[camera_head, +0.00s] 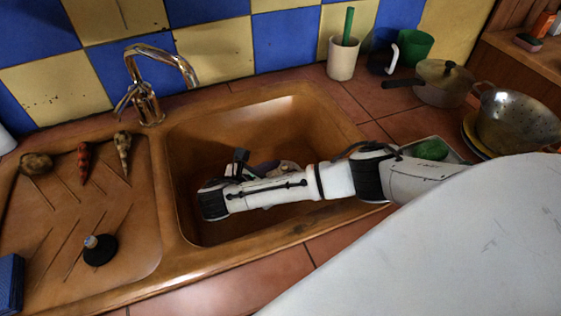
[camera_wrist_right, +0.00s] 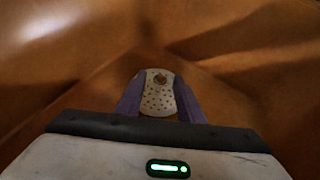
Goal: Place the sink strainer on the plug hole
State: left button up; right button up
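The sink strainer (camera_wrist_right: 158,100) is a pale perforated piece with a small brown knob. In the right wrist view it sits between the two purple fingers of my right gripper (camera_wrist_right: 160,100), which appear to press on both its sides. In the head view my right arm reaches into the brown sink basin (camera_head: 270,120) from the right. I cannot see the plug hole in either view. My left gripper is not in view.
A chrome faucet (camera_head: 147,90) stands behind the basin. The drainboard on the left holds a black stopper (camera_head: 99,250) and several vegetables. A pot (camera_head: 443,82), a colander (camera_head: 515,122) and a white cup (camera_head: 342,58) stand at the back right. The basin's left part is clear.

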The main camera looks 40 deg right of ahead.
jog(key=shift+r, duration=0.1)
jog(key=shift+a+r, duration=0.15)
jog(key=shift+a, duration=0.1)
jog(key=p+v, duration=0.6)
jog(key=v, duration=0.2)
jog(key=shift+s+a+p, duration=0.1)
jog(key=shift+a+p, duration=0.2)
jog(key=shift+s+a+r, duration=0.2)
jog(key=shift+v, duration=1.15)
dwell(0.4)
